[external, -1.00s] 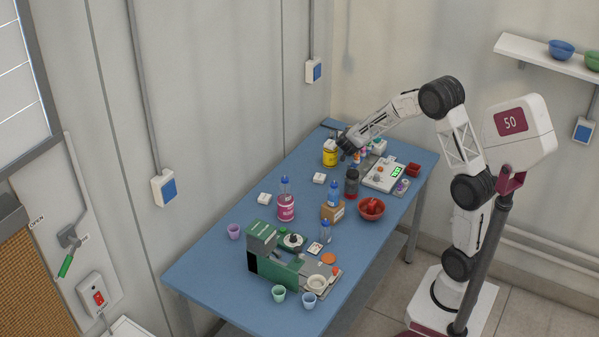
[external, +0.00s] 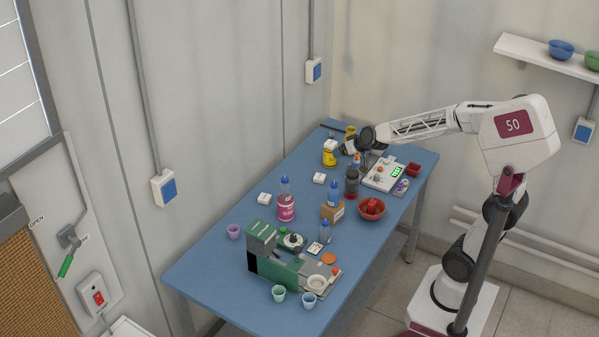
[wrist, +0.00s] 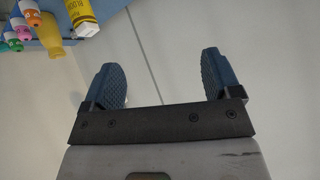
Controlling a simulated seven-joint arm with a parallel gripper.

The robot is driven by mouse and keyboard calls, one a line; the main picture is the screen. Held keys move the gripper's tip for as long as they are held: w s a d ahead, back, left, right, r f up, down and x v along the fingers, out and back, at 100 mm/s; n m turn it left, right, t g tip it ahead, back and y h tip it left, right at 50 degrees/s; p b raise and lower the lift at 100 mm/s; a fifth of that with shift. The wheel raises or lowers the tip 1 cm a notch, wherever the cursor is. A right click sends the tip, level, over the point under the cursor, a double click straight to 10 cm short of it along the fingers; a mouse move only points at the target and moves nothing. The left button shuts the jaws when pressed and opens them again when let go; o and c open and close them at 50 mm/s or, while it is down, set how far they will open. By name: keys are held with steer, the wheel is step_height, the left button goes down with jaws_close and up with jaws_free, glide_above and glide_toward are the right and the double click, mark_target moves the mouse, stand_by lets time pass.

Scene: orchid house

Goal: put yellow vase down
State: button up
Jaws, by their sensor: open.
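The yellow vase (wrist: 52,35) shows at the upper left of the wrist view, on the blue table and outside my jaws. In the external view a yellow shape that looks like the vase (external: 351,131) stands at the far end of the table, partly hidden by my wrist. My gripper (wrist: 163,78) is open, with only pale wall between its two blue fingers. In the external view my gripper (external: 345,148) is low at the table's far end, between the vase and a yellow container with a white label (external: 330,157).
Several small colour-capped bottles (wrist: 25,30) stand close to the vase. A white scale (external: 383,174) and a dark red-based bottle (external: 352,183) are nearby. A red bowl (external: 371,213) and pink-labelled bottle (external: 286,208) stand nearer. The table's left strip (external: 215,262) is mostly clear.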

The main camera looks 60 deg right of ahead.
steer(key=s+a+n+g, duration=0.2)
steer(key=s+a+g, duration=0.1)
steer(key=s, duration=1.3)
steer(key=s+a+f+n+g, duration=0.1)
steer(key=s+a+g, duration=0.3)
steer(key=s, duration=1.2)
steer(key=shift+a+n+y, duration=0.3)
steer(key=shift+a+n, duration=0.3)
steer(key=shift+a, duration=0.5)
